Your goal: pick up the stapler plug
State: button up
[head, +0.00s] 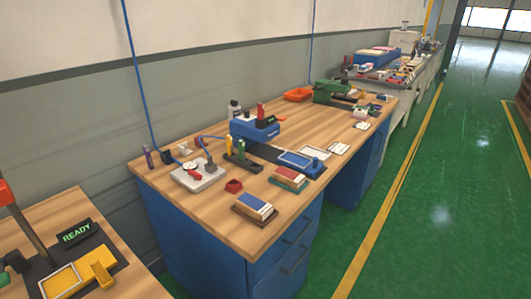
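No thing in the head view can be made out for certain as the stapler plug; items on the wooden workbench (245,222) are small. A blue hanging cable (137,75) comes down to the bench's back left, near a small dark block (168,157). A short blue cord (212,137) curves behind a grey-white device (200,176) towards a blue machine (254,130). A green machine (330,92) stands farther along the bench. I cannot tell which machine is the stapler. My gripper is not in view.
A nearer bench at lower left holds a READY display (76,232) and a yellow fixture (100,273). Card stacks (254,208) lie near the workbench's front edge. An orange tray (298,94) sits at the back. The green floor (440,215) on the right is clear.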

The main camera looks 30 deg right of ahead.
aim_at(209, 158)
jog(key=z, duration=0.15)
jog(key=i+j, duration=0.1)
jog(key=i, duration=1.15)
